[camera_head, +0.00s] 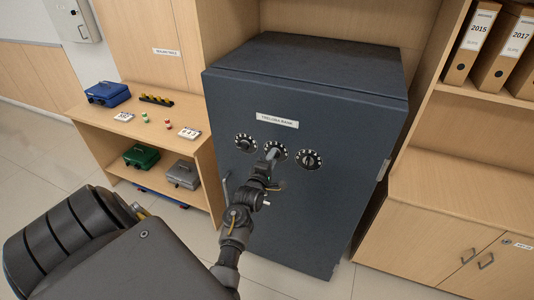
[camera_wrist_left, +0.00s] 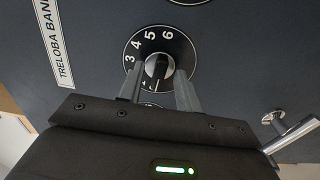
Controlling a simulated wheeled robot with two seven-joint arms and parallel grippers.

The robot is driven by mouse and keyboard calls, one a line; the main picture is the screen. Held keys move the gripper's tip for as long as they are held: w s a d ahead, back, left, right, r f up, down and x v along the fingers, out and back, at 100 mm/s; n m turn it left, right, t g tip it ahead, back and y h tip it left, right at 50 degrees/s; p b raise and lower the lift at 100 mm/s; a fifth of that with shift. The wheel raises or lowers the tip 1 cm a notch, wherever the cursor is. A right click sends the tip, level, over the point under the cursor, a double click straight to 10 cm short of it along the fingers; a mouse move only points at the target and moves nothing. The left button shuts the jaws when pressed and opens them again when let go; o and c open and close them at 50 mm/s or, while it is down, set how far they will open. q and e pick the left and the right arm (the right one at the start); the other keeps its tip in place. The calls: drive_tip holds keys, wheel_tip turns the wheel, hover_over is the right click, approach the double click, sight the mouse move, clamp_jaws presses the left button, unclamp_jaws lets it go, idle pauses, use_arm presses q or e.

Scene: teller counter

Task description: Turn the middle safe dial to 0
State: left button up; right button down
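The dark blue safe (camera_head: 300,215) has three dials in a row on its front. The middle dial (camera_head: 278,146) is partly hidden by my left gripper (camera_head: 271,155). In the left wrist view the middle dial (camera_wrist_left: 133,45) is a black disc with white numbers; 1, 3, 4, 5 and 6 show, and 0 is not visible. Its rounded grey knob (camera_wrist_left: 158,68) lies between the fingertips of my left gripper (camera_wrist_left: 160,78). The fingers stand apart, one on each side of the knob; firm contact cannot be told. My right gripper is not in view.
The left dial (camera_head: 245,143) and right dial (camera_head: 309,160) sit close beside the middle one. A metal handle (camera_wrist_left: 290,134) sticks out from the safe. A wooden shelf (camera_head: 165,122) with small boxes stands left; a cabinet (camera_head: 470,195) stands right.

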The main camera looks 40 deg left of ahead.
use_arm(q)
drive_tip(key=b+v, duration=0.2)
drive_tip(key=v, duration=0.7)
drive_tip(key=shift+s, duration=0.35)
drive_tip(key=shift+d, duration=0.15)
drive_tip(key=d+f+m+g+h, duration=0.2)
drive_tip(key=d+f+m, duration=0.3)
drive_tip(key=f, duration=0.6)
drive_tip(key=d+f+m+g+h, duration=0.25)
drive_tip(key=f+m, duration=0.35)
drive_tip(key=f, duration=0.5)
drive_tip(key=s+d+f+m+g+h+b, duration=0.1)
drive_tip(key=s+d+f+m+g, duration=0.15)
drive_tip(key=s+d+f, duration=0.4)
drive_tip(key=s+d+f+m+g, duration=0.1)
drive_tip(key=s+d+f+m, duration=0.2)
drive_tip(key=f, duration=0.7)
drive_tip(key=s+d+f+m+g+b, duration=0.1)
drive_tip(key=s+f+m+g, duration=0.4)
drive_tip(key=s+f, duration=0.9)
drive_tip(key=s+a+f+m+g, duration=0.1)
drive_tip(key=s, duration=0.8)
drive_tip(key=s+a+f+m+g+b, duration=0.1)
drive_tip(key=s+a+f+m+g, duration=0.1)
drive_tip(key=s, duration=0.8)
drive_tip(key=shift+s+a, duration=0.2)
drive_tip(key=shift+s, duration=0.1)
